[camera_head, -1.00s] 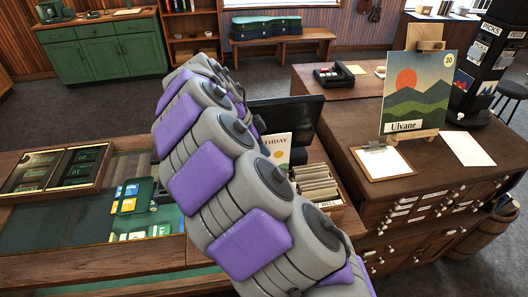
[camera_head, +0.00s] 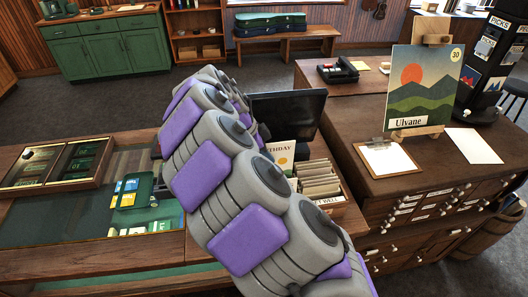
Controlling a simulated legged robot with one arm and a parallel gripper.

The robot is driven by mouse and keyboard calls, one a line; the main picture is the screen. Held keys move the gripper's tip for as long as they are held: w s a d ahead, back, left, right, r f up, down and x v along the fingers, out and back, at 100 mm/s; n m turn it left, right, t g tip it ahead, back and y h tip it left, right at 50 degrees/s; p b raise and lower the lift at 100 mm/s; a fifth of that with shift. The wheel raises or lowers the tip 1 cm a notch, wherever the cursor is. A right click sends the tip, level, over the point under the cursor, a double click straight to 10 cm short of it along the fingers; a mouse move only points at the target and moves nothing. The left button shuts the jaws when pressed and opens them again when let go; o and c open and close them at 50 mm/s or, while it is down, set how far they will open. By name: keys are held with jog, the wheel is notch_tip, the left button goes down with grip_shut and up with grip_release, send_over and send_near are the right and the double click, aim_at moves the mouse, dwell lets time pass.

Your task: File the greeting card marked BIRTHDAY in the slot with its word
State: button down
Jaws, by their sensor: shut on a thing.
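A cream greeting card (camera_head: 281,157) shows just right of my arm, standing roughly upright; its visible letters read "THDAY" above a yellow sun shape, and my arm hides its left part. A wooden card box (camera_head: 334,211) with several rows of upright cards stands beside it on the counter. The box's front label ends in "WELL"; any other labels are hidden. My grey and purple arm crosses the middle of the picture and hides my gripper, so its hold on the card cannot be seen.
A dark monitor (camera_head: 288,116) stands behind the card. A wooden cabinet (camera_head: 400,195) at right holds a landscape picture (camera_head: 424,86) on an easel and a clipboard (camera_head: 387,159). The glass-topped counter (camera_head: 60,228) at left holds trays and a green item (camera_head: 134,190).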

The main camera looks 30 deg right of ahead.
jog(key=shift+a+f+b, duration=0.2)
jog(key=shift+f+b, duration=0.8)
jog(key=shift+f, duration=1.15)
jog(key=shift+d+f+b, duration=0.25)
jog(key=shift+f+b, duration=0.3)
jog(key=shift+f, duration=0.55)
jog(key=shift+a+f+b, duration=0.1)
jog(key=shift+f+b, duration=0.4)
jog(key=shift+f, duration=0.5)
jog(key=c, duration=1.1)
grip_release()
jog(key=shift+c, duration=0.2)
jog(key=p+v, duration=0.2)
jog(key=v, duration=1.5)
jog(key=shift+r+p, duration=0.15)
jog(key=shift+p, duration=0.2)
